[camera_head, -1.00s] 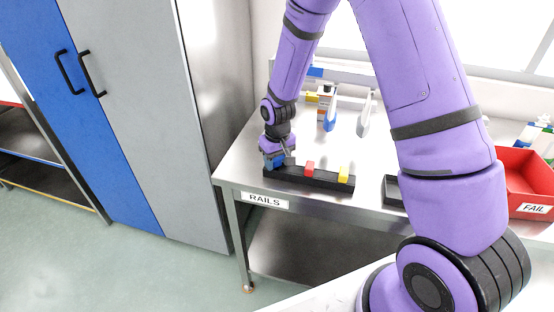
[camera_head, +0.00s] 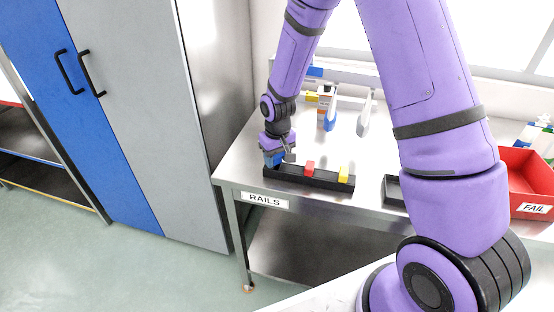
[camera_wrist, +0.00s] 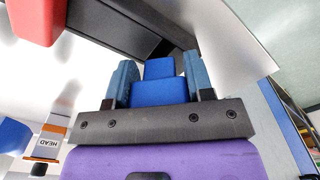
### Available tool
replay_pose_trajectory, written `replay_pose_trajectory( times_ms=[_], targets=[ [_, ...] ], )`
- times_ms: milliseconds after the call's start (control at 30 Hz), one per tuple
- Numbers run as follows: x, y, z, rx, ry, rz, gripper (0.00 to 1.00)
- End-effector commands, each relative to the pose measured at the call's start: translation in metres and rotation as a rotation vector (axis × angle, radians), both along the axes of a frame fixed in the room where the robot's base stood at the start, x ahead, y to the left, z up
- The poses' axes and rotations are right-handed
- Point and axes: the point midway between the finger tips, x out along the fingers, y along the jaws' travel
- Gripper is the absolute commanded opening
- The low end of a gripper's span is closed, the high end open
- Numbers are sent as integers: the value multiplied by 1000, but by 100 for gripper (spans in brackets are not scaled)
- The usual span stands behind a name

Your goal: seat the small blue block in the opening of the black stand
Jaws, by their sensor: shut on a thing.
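The black stand (camera_head: 318,182) is a long, low black rail near the front edge of the steel table. A red block (camera_head: 309,168) and a yellow block (camera_head: 343,173) stand up from it. My gripper (camera_head: 274,160) is at the stand's left end. In the wrist view my gripper (camera_wrist: 160,78) is shut on the small blue block (camera_wrist: 158,92), which has a narrower upper step between the two blue-grey fingers. The stand (camera_wrist: 112,28) shows just beyond the block. The opening under the block is hidden, and I cannot tell whether the block touches the stand.
A black tray (camera_head: 392,191) lies right of the stand, and a red FAIL bin (camera_head: 527,181) is at the far right. Several small coloured items stand at the back. A grey and blue cabinet (camera_head: 150,110) borders the table's left. Bare steel lies behind the stand.

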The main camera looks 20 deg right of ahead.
Motion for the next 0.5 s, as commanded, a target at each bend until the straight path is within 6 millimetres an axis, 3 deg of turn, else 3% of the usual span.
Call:
replay_pose_trajectory(
  times_ms=[500],
  targets=[
    [1,0,23,0,-3,0,17]
  ],
)
